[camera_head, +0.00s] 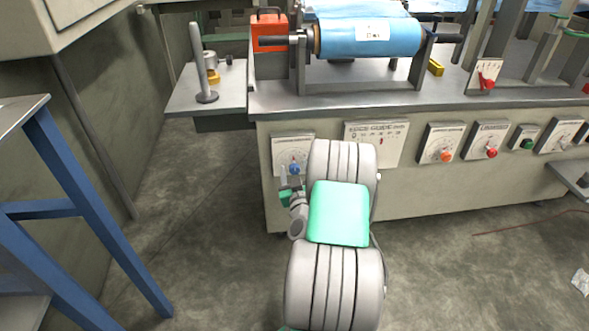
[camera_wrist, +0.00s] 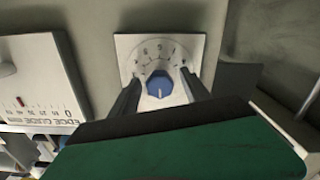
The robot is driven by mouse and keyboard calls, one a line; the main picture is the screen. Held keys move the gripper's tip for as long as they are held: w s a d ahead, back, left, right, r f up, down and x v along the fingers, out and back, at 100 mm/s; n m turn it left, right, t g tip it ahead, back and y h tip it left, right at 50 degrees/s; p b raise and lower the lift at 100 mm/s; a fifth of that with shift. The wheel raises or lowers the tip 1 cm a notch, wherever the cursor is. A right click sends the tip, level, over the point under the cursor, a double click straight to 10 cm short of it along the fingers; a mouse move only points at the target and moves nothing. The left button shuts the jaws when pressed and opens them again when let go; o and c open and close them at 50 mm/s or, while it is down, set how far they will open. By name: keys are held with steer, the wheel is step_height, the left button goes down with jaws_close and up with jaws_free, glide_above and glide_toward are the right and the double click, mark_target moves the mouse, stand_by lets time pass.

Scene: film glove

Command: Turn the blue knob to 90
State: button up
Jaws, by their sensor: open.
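The blue knob (camera_head: 295,168) sits on a white dial plate (camera_head: 282,146) at the left end of the machine's front panel. In the wrist view the knob (camera_wrist: 159,82) is faceted, with a small pale mark pointing toward the bottom of the picture. Numbers and ticks ring it on the plate (camera_wrist: 192,44); I cannot read them all. My gripper (camera_wrist: 161,91) is open, one finger on each side of the knob. Whether either finger touches it I cannot tell. In the head view my gripper (camera_head: 289,180) is small and partly hidden by my arm.
The edge guide plate (camera_head: 388,140) is just right of the dial. Further right are an orange knob (camera_head: 446,155), a red knob (camera_head: 491,152) and a green knob (camera_head: 527,143). A blue film roll (camera_head: 350,40) lies above. A blue-legged table (camera_head: 90,210) stands left; floor between is clear.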

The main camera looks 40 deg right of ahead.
jaws_close()
stand_by(0.6)
